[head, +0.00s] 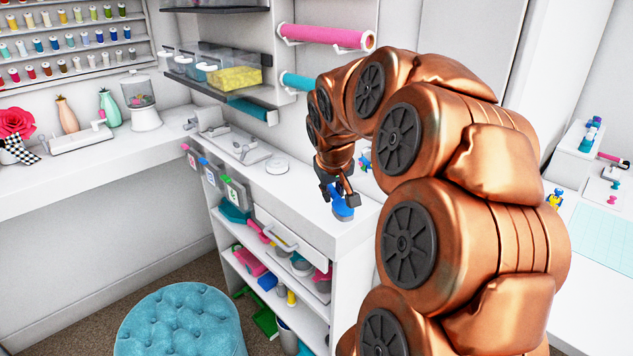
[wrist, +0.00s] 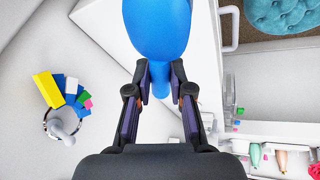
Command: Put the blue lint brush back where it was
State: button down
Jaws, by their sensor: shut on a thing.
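The blue lint brush (head: 341,207) is in my gripper (head: 338,190), above the white counter top near its front right corner. In the wrist view the brush (wrist: 157,30) shows as a rounded blue head at the top, with its narrow neck between the two fingers. My gripper (wrist: 159,95) is shut on that neck. The white counter top (wrist: 120,25) lies below the brush. Whether the brush touches the counter I cannot tell.
Shelves with tools are below. A teal tufted stool (head: 180,322) stands on the floor.

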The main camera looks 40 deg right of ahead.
jog(key=p, duration=0.3)
send_over(316, 189)
jog(key=s+a, duration=0.1)
jog(key=shift+f, duration=0.55)
jog(key=shift+f+p, duration=0.45)
jog(key=shift+f, duration=1.3)
jog(key=shift+f, duration=0.15)
jog(key=c, duration=1)
grip_release()
jog(key=shift+c, duration=0.2)
